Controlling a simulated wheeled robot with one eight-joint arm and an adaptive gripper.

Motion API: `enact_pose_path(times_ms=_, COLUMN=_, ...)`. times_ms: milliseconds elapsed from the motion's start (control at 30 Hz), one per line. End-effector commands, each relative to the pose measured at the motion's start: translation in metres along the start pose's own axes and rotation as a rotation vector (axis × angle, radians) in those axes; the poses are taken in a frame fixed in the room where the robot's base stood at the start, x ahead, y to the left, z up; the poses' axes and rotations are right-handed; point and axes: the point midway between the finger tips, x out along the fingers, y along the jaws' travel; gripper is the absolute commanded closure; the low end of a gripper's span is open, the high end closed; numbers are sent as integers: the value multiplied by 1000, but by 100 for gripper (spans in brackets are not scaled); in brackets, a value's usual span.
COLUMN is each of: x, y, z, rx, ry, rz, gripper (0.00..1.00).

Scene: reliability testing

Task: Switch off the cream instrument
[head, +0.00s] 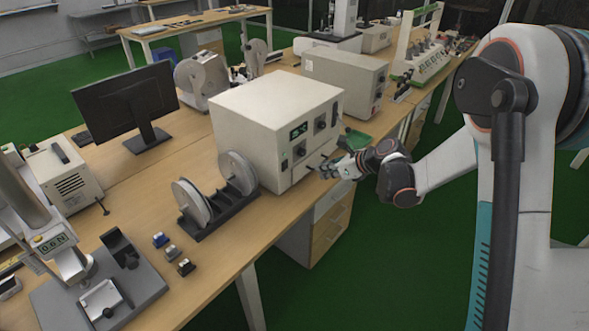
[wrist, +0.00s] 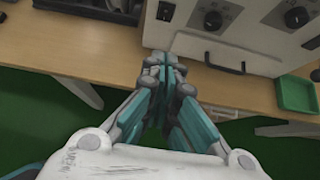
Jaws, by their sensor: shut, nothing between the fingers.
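The cream instrument (head: 262,115) is a large box on the bench in the head view. Its front panel has a lit green display (head: 298,131), dark knobs and small controls. In the wrist view its front panel (wrist: 258,30) fills the upper right, with two round knobs, a black handle (wrist: 223,66) and a small dark switch-like part (wrist: 166,10) at the left. My gripper (head: 325,172) is in front of the panel's lower part. In the wrist view my gripper (wrist: 165,60) is shut and empty, its tips below the small switch-like part. I cannot tell whether they touch the panel.
A reel stand (head: 212,214) stands left of the instrument, and a monitor (head: 125,102) behind that. A grey-cream box (head: 342,80) stands behind the instrument. A green tray (wrist: 296,93) lies right of the panel near the bench edge. Green floor is open in front.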

Motion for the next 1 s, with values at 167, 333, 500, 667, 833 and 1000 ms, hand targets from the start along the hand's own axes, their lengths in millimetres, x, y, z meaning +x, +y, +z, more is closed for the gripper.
enact_pose_path(times_ms=167, x=2, y=0, z=0, rx=-2, ry=0, rz=0, gripper=100)
enact_pose_path(times_ms=333, x=20, y=1, z=-1, rx=-4, ry=1, rz=2, gripper=100)
enact_pose_path(times_ms=500, x=53, y=1, z=-2, rx=-5, ry=1, rz=2, gripper=100)
enact_pose_path(times_ms=667, x=85, y=1, z=-2, rx=-4, ry=0, rz=1, gripper=100)
enact_pose_path(times_ms=833, x=110, y=1, z=7, rx=-4, ry=1, rz=2, gripper=100)
enact_pose_path(times_ms=1000, x=123, y=1, z=21, rx=-3, ry=1, rz=1, gripper=100)
